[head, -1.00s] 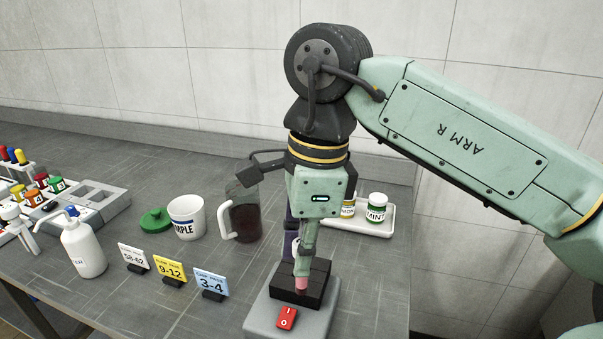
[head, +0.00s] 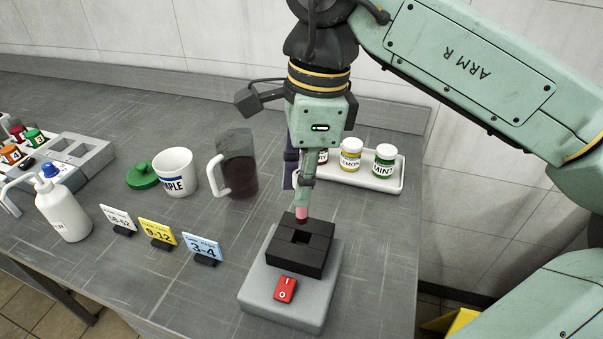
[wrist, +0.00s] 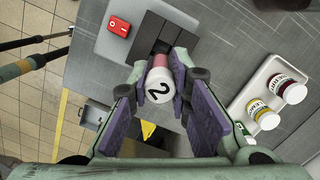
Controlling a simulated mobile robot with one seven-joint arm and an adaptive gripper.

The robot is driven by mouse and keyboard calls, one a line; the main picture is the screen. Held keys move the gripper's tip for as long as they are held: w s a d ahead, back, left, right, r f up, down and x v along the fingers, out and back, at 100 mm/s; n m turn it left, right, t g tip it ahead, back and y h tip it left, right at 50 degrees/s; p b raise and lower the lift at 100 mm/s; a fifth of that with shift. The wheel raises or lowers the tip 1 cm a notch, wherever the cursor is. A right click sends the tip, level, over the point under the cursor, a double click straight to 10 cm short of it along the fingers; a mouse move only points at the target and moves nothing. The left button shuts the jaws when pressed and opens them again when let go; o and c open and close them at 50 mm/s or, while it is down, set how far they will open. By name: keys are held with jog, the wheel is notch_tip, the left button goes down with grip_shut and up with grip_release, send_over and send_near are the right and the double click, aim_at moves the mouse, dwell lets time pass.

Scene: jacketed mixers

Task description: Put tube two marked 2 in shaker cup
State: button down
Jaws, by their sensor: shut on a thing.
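My gripper (head: 303,190) is shut on a tube. In the wrist view the tube (wrist: 159,86) has a white cap marked 2 and a pink body, gripped between the purple-padded fingers (wrist: 160,88). In the head view only the tube's pink lower end (head: 302,214) shows below the fingers. It appears over the back part of the shaker's black cup block (head: 312,262), behind its square opening (head: 301,236). The exact height gap cannot be told. The shaker's grey base (head: 318,312) has a red rocker switch (head: 286,289) in front; the switch also shows in the wrist view (wrist: 119,26).
A dark-filled jug (head: 240,172), white sample pot (head: 174,172) and green lid (head: 142,177) stand left of my gripper. Sign cards (head: 203,246) stand left of the shaker. A white tray (head: 395,187) with labelled jars is behind right.

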aim_at(301, 215)
jog(key=shift+f+b, duration=2.85)
jog(key=shift+f, duration=0.85)
jog(key=c, duration=1.4)
grip_release()
jog(key=shift+o, duration=0.2)
jog(key=o, duration=0.4)
jog(key=shift+r, duration=0.15)
jog(key=shift+r+p, duration=2.1)
jog(key=shift+r, duration=0.75)
